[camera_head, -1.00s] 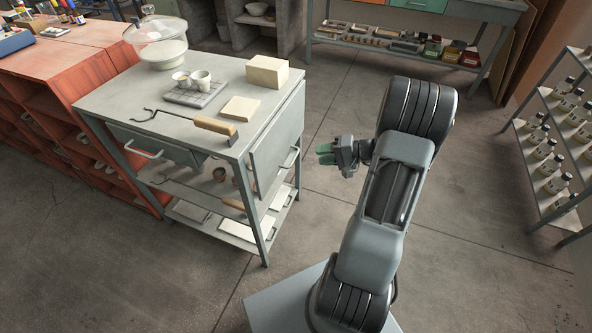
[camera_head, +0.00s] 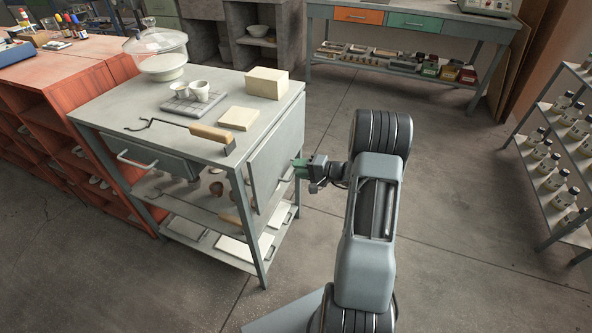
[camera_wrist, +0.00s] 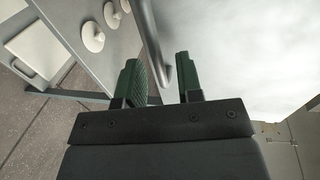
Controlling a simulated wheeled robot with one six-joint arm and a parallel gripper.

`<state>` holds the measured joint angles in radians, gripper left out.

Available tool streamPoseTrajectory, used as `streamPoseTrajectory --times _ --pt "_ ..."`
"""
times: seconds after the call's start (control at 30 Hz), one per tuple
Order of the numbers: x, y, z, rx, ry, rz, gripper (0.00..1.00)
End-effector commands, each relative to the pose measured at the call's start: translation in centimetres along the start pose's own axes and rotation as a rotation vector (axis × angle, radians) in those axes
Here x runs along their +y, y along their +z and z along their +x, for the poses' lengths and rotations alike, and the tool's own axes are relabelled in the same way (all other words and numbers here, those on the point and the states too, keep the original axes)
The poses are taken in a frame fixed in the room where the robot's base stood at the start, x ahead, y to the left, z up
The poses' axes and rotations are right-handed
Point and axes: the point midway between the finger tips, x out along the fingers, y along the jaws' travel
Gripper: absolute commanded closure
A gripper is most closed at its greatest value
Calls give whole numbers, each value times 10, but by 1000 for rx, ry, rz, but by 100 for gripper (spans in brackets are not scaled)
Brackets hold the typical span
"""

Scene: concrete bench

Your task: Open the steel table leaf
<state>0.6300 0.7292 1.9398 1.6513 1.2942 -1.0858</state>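The steel table leaf (camera_head: 273,158) is a grey panel hanging down along the right side of the grey steel table (camera_head: 112,98). A bar handle (camera_head: 288,178) is on its outer face. My gripper (camera_head: 299,168) is at this handle, reaching in from the right. In the wrist view, the two green fingers (camera_wrist: 160,76) are apart, and the metal handle bar (camera_wrist: 151,38) runs into the gap between them. I cannot tell whether either finger touches the bar.
A hooked tool with a wooden handle (camera_head: 211,133), a cream block (camera_head: 267,81), a flat slab (camera_head: 239,118), cups and a glass dome (camera_head: 160,45) stand on the tabletop. A bottle shelf (camera_head: 536,175) is at the right.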

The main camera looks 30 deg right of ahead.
Motion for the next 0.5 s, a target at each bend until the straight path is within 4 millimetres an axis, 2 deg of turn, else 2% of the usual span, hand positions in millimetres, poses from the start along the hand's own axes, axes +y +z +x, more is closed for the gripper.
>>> streamPoseTrajectory --times 0.2,0.5 --pt "0 0 14 0 1 0 67" --pt "0 0 15 0 1 0 67"
